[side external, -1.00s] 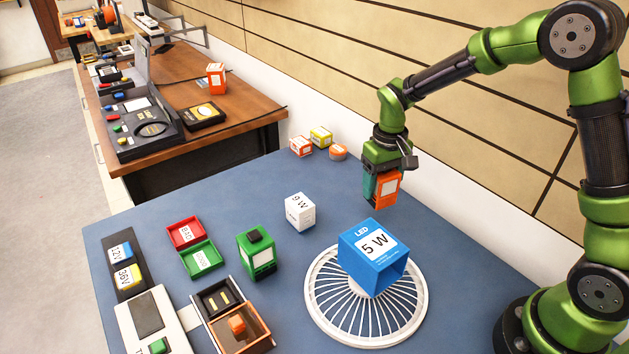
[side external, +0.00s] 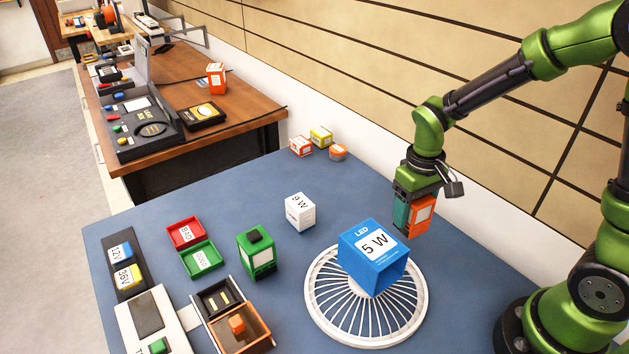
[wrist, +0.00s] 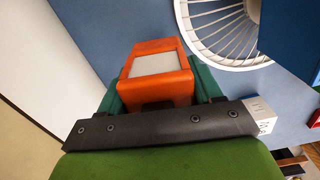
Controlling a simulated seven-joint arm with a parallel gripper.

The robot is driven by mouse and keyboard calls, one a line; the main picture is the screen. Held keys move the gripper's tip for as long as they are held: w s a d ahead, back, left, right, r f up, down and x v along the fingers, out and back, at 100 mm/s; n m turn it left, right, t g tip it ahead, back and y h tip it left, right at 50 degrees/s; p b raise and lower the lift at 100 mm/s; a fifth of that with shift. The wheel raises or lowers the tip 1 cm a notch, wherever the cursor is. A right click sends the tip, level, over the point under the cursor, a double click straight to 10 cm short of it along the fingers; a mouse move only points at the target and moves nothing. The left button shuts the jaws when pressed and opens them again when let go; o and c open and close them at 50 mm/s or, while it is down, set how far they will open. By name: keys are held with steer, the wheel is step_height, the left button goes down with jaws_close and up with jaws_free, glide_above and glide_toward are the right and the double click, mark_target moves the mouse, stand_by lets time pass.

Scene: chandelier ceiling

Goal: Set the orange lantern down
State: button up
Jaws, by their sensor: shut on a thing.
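The orange lantern (side external: 421,214) is a small orange block with a pale panel. It hangs below my arm at the right of the blue table, in my gripper (side external: 408,212), whose teal fingers are shut on it. In the wrist view the lantern (wrist: 156,72) sits between the teal fingers of my gripper (wrist: 155,90), with its pale panel showing. In the side view it appears above the table top, to the right of and behind the blue 5 W box. I cannot tell its exact height.
A blue 5 W box (side external: 372,258) stands on a white round grille (side external: 320,310). A white 9 W cube (side external: 300,212), a green lantern (side external: 257,252) and open boxes (side external: 240,330) are further left. Small orange and yellow boxes (side external: 320,137) sit at the back. The wall (side external: 480,110) is close behind.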

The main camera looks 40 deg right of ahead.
steer(key=shift+n, duration=0.7)
steer(key=w, duration=1.6)
steer(key=w+a, duration=0.1)
steer(key=w, duration=0.7)
steer(key=shift+w+f, duration=0.2)
steer(key=shift+w, duration=0.1)
steer(key=shift+f, duration=1.65)
steer(key=shift+f, duration=0.15)
steer(key=o, duration=1.4)
steer(key=shift+f, duration=0.1)
